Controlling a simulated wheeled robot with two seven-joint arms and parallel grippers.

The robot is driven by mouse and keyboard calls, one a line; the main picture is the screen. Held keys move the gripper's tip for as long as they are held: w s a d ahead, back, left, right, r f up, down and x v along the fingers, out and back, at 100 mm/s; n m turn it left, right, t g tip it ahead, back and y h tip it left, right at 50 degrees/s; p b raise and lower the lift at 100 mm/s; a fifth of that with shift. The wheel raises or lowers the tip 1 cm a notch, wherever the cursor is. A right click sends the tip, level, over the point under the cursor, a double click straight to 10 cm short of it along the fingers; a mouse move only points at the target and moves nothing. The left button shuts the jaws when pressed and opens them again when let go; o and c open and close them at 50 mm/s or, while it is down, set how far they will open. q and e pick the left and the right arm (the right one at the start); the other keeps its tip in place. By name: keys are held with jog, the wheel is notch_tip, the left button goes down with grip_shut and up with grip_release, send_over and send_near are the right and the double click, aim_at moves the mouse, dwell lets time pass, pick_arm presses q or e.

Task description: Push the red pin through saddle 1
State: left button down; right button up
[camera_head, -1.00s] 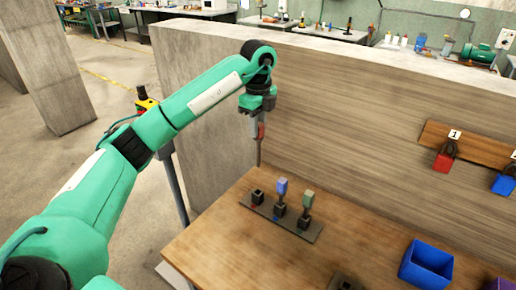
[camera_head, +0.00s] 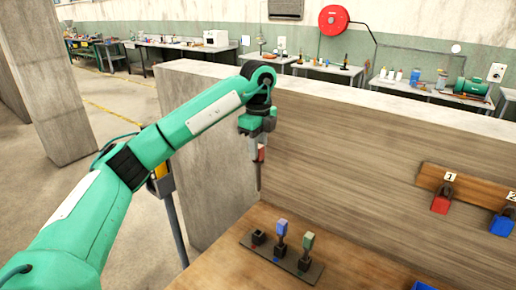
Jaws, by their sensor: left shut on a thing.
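My left gripper (camera_head: 257,143) points down above the back left of the workbench. It is shut on the red pin (camera_head: 261,154), whose red head shows at the jaws and whose thin shaft hangs down, clear of the rack below. Saddle 1 (camera_head: 446,190) is a dark fitting under the label "1" on a wooden strip at the right, on the wall. A red block (camera_head: 441,205) hangs at it. The pin is far to the left of saddle 1. My right gripper is out of view.
A dark pin rack (camera_head: 291,266) stands on the bench (camera_head: 225,265), holding a blue-headed pin (camera_head: 281,228) and a green-headed pin (camera_head: 308,241); its left socket is empty. A blue block (camera_head: 502,225) hangs under label "2". The wooden wall (camera_head: 350,150) rises behind.

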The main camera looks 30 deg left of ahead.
pick_arm(q)
jog(key=shift+r+p, duration=1.1)
jog(key=shift+r, duration=0.45)
